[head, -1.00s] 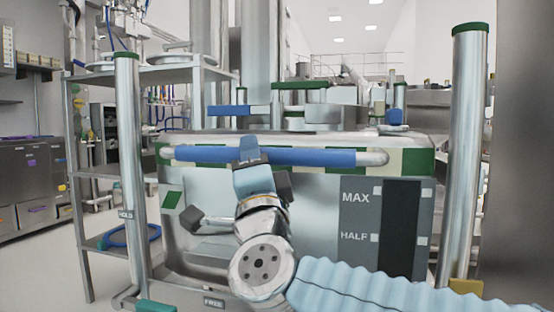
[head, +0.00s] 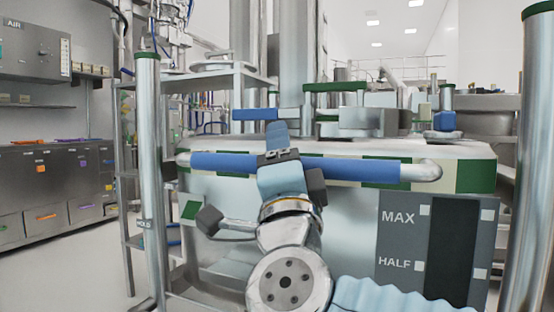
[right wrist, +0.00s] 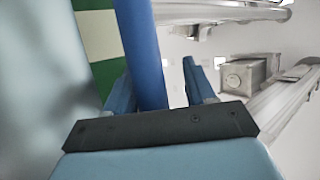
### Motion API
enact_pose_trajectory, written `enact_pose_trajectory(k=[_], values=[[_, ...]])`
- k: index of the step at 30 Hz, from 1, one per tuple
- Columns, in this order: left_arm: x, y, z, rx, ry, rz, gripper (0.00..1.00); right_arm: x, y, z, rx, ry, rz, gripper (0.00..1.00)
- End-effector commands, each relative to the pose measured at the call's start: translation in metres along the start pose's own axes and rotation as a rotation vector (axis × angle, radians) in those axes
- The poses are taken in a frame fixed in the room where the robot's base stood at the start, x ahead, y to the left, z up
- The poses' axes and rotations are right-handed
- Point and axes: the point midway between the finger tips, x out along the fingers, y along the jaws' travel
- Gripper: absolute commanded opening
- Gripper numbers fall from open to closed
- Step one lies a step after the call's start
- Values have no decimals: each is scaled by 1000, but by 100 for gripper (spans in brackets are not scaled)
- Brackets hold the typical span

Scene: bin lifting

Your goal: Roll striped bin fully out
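The bin (head: 340,215) stands between two upright metal posts, with a green-and-cream striped band (head: 475,172) along its upper edge. It bears a grey MAX/HALF gauge panel (head: 402,240) on its front right. A blue bar handle (head: 360,168) crosses its front; it also shows in the right wrist view (right wrist: 140,45). My right gripper (head: 278,145) is at the left half of this handle. In the right wrist view its blue fingers (right wrist: 158,85) stand on either side of the handle, apart, with a gap at the right finger. My left gripper is out of view.
A left post (head: 149,170) and a right post (head: 530,180) flank the bin closely. A metal shelf rack (head: 128,190) stands behind the left post. Drawer cabinets (head: 60,195) line the left wall, with open floor before them.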

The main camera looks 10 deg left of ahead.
Motion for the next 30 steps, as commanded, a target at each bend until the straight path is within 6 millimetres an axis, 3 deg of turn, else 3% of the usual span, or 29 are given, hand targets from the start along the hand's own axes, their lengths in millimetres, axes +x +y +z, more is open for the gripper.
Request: enact_pose_trajectory(k=[11, 14, 24, 30], values=[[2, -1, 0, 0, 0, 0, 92, -8, 5, 4, -1, -10, 7, 56], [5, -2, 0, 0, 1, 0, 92, -24, 5, 4, 0, -11, 6, 56], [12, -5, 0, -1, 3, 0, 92, -106, 3, 3, 0, -9, 4, 56], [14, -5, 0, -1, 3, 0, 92, -133, 3, 2, 0, -8, 5, 56]])
